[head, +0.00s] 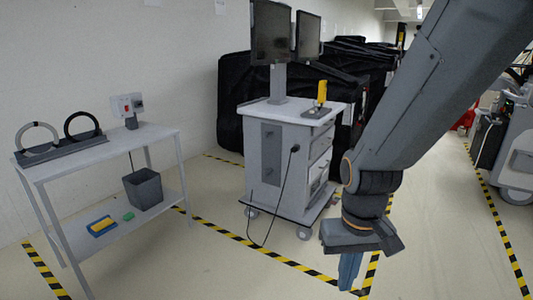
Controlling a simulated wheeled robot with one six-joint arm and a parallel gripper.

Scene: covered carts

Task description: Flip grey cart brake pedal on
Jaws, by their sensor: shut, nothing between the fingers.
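The grey cart (256,150) stands in the middle of the head view, with two monitors on a post and a yellow handheld device (322,92) on its top. Its casters show at the base, one at the front left (252,211) and one at the front right (304,232). I cannot make out a brake pedal on them at this size. My gripper (348,274) points down at the right of the cart's base, nearer to me and apart from it in the picture. It is shut and empty, with bluish fingers.
A white side table (100,150) at left holds two rings on a stand and a small box; a grey bin (144,188) sits on its lower shelf. Black covered carts (219,110) stand behind. A cable hangs from the cart to the floor. Yellow-black tape marks the floor.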

